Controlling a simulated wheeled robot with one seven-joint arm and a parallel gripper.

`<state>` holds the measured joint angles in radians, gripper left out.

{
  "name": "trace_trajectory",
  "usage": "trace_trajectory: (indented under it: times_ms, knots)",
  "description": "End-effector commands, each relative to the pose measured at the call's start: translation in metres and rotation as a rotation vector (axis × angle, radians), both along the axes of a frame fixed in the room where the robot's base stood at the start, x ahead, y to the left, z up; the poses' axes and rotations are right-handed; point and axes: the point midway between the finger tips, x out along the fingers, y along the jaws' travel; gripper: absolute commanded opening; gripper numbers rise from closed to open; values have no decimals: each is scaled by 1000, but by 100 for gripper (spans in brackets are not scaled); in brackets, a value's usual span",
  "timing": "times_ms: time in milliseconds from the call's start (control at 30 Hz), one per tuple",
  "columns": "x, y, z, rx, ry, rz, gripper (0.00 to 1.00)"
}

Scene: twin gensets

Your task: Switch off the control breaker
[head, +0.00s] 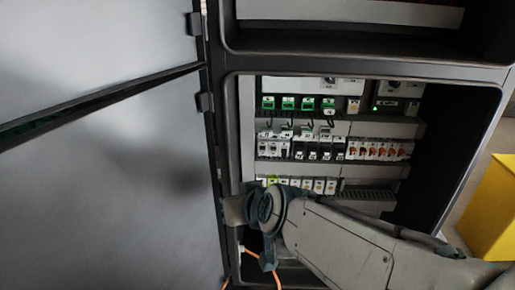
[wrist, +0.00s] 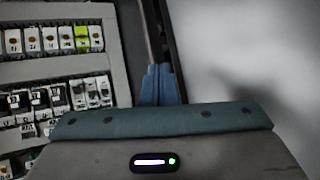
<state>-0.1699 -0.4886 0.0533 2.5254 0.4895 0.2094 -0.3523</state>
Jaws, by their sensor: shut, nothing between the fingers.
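The open cabinet shows rows of breakers. In the head view the middle row has white breakers (head: 273,149) at left, dark-fronted breakers (head: 318,151) in the middle and orange-marked breakers (head: 380,150) at right. I cannot tell which one is the control breaker; no label is readable. In the wrist view white breakers (wrist: 92,92) and dark-fronted ones (wrist: 37,100) lie left of my gripper (wrist: 161,80). Its blue fingers are shut and empty, pointing past the panel's side edge, apart from the breakers. In the head view my gripper hand (head: 236,209) is at the cabinet's lower left.
A bottom row of pale modules (head: 318,186) includes a yellow-green one, also seen in the wrist view (wrist: 82,38). The grey door (head: 110,170) stands open at left. Orange cable (head: 265,263) hangs below my gripper. A yellow box (head: 492,205) stands at right.

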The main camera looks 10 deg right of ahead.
Motion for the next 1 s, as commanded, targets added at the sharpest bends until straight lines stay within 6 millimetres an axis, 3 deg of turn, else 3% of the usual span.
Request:
trace_trajectory:
  times_ms: [200, 433, 1000]
  knots:
    - [22, 11, 11, 25, -214, -54, 0]
    - [33, 5, 22, 11, -379, -161, 0]
    - [22, -39, 21, -136, -557, -484, 0]
